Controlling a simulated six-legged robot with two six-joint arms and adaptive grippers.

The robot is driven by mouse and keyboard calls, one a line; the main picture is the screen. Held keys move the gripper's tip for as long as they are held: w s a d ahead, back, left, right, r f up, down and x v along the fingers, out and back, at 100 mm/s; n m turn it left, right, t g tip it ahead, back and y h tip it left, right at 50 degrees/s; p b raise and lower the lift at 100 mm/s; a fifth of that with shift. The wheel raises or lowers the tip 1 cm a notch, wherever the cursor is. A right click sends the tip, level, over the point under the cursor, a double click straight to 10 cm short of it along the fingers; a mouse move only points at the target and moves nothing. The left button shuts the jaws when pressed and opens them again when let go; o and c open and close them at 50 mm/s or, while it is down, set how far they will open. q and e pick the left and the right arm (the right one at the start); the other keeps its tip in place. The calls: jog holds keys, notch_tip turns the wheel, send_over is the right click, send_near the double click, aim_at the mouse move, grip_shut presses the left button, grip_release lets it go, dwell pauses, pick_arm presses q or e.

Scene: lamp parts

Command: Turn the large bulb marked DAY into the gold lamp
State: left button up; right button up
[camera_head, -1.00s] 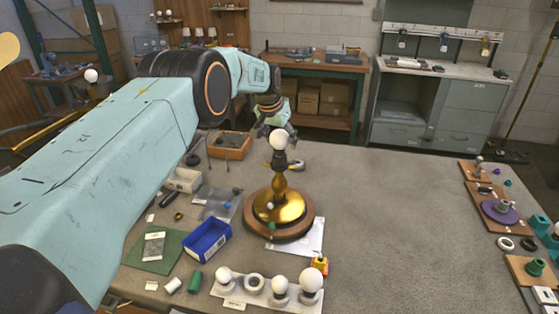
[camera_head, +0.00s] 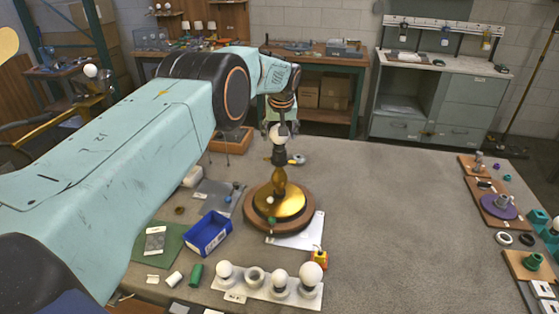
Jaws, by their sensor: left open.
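The gold lamp (camera_head: 280,201) stands upright on a round wooden base in the middle of the table. A white bulb (camera_head: 278,135) sits upright at its top, above the dark socket (camera_head: 279,157). No DAY marking can be read on it. My left gripper (camera_head: 282,127) points down from above at this bulb, open, with its fingers at the bulb's upper part. I cannot tell whether they touch it. My right gripper is not in view.
A white holder (camera_head: 262,295) at the front bears several bulbs, the largest (camera_head: 312,273) at its right. Wooden boards with parts line the right edge. The table right of the lamp is clear.

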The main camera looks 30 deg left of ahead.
pick_arm(q)
jog(key=shift+a+f+n+g+y+b, duration=0.15)
jog(key=shift+n+g+y+b, duration=0.2)
jog(key=shift+n+b, duration=0.75)
jog(key=shift+n+p, duration=0.3)
jog(key=shift+p, duration=0.2)
jog(key=shift+n+g+p, duration=0.25)
jog(key=shift+n+p, duration=0.05)
jog(key=shift+s, duration=0.15)
jog(key=shift+c, duration=0.3)
jog(key=c, duration=0.8)
jog(key=shift+o, duration=0.2)
jog(key=shift+r+m, duration=0.2)
jog(key=shift+m, duration=0.3)
